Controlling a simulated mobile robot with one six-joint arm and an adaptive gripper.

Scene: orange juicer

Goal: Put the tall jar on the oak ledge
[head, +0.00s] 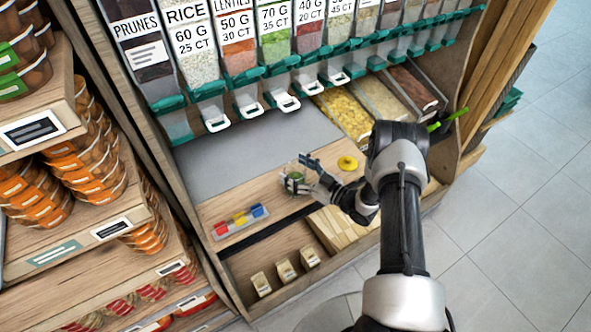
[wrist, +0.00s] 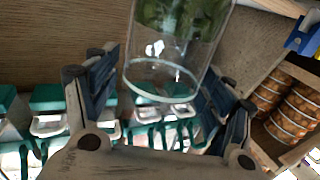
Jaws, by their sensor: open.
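A clear glass jar with green leafy contents (wrist: 178,45) shows between the fingers of my gripper (wrist: 163,78) in the wrist view. In the head view the jar (head: 295,184) is small and partly covered by my gripper (head: 303,174). The jaws are open, one finger on each side of the jar; I cannot tell whether either touches it. The jar is over the wooden ledge (head: 258,194) in front of the grey counter; whether it rests there is hard to tell.
A block with red, yellow and blue pieces (head: 239,220) lies left of the jar. A yellow round object (head: 347,163) is to the right. Food dispensers (head: 235,50) hang behind, above the clear grey counter (head: 230,145). Shelves of orange jars (head: 95,165) stand left.

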